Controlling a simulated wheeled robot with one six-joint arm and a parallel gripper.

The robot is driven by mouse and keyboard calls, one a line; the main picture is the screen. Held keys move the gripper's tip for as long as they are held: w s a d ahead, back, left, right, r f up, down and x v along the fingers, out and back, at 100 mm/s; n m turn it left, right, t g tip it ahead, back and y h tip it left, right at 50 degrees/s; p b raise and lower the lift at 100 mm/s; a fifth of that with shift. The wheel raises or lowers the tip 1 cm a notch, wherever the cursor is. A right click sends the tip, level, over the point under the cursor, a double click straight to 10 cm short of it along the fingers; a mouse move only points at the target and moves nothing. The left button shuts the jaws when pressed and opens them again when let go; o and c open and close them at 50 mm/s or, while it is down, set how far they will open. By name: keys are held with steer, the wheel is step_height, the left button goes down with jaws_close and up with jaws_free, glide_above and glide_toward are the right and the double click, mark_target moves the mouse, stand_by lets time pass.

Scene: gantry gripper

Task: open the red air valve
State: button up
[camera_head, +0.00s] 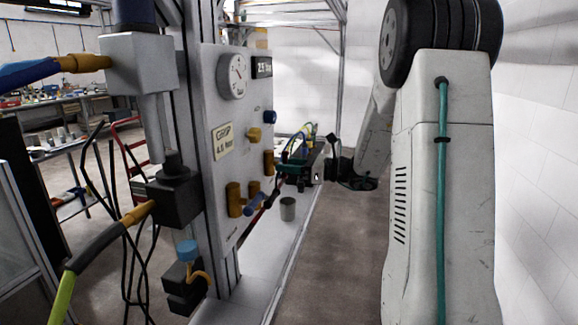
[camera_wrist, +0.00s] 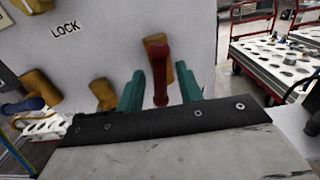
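The red air valve has a red lever handle (camera_wrist: 160,75) on a brass body mounted on the light panel (camera_wrist: 110,35). In the wrist view the lever hangs down between the two green fingers of my gripper (camera_wrist: 159,78). The fingers are apart, with a visible gap on each side of the lever, so my gripper is open around it and not clamped. In the head view my gripper (camera_head: 285,172) is at the panel's right side; the valve there is mostly hidden and small.
A blue-handled valve (camera_wrist: 22,105) and brass fittings (camera_wrist: 103,93) are on the panel to the left. A "LOCK" label (camera_wrist: 65,29) is above. The head view shows a pressure gauge (camera_head: 232,76), a "GRIP" sign (camera_head: 223,140) and a grey cup (camera_head: 288,209) below.

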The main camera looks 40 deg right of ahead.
jaws_close()
steer(key=shift+n, duration=1.2)
jaws_free()
